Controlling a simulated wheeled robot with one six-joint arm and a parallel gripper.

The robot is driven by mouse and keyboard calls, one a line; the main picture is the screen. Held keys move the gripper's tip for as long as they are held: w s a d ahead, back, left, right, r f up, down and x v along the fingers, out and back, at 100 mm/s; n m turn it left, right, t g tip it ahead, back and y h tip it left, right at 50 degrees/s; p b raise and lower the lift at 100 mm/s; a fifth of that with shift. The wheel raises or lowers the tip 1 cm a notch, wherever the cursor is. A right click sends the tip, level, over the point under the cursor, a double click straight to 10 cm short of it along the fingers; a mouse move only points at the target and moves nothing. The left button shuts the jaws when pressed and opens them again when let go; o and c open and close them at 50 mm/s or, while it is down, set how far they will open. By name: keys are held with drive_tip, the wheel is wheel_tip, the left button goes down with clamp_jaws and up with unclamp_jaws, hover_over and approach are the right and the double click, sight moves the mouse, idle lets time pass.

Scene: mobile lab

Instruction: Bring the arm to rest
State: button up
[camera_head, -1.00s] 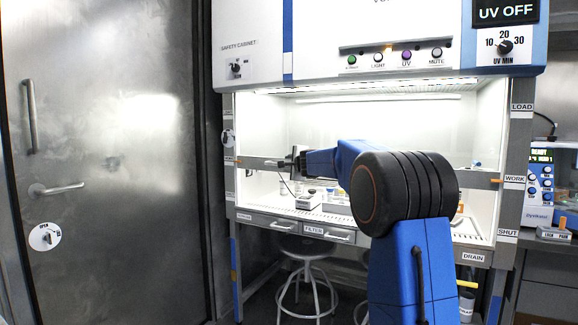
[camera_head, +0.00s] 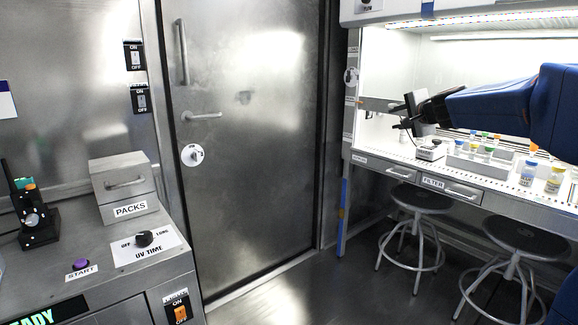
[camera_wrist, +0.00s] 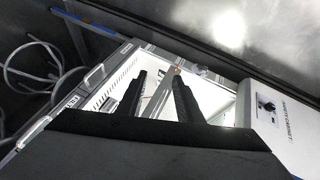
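My blue arm (camera_head: 488,107) reaches in from the right edge of the head view, its forearm pointing left. My gripper (camera_head: 405,112) is at its end, in front of the lit safety cabinet's left part, above the work surface level. In the wrist view the two dark fingers of my gripper (camera_wrist: 159,80) stand apart with nothing visible between them. The cabinet front and its bright interior lie beyond the fingers, tilted in that view.
A steel door (camera_head: 245,150) is at the centre. The cabinet's work surface holds a rack (camera_head: 481,164) with several vials and a small white device (camera_head: 431,151). Two stools (camera_head: 421,200) stand below. A left bench (camera_head: 90,262) carries a PACKS box (camera_head: 124,190) and a radio (camera_head: 34,215).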

drive_tip(key=s+a+f+n+g+y, duration=0.1)
drive_tip(key=s+a+f+n+g, duration=0.35)
drive_tip(key=s, duration=0.85)
drive_tip(key=s+a+f+n+g, duration=0.1)
drive_tip(key=s+a+f+n, duration=0.45)
drive_tip(key=s, duration=0.75)
drive_tip(key=s+d+f+n+g+h, duration=0.1)
drive_tip(key=s+f+n+g, duration=0.1)
drive_tip(key=s+f, duration=0.8)
drive_tip(key=s+d+f+n+g+h, duration=0.2)
drive_tip(key=s+f, duration=0.9)
drive_tip(key=s, duration=0.5)
drive_tip(key=shift+s, duration=0.25)
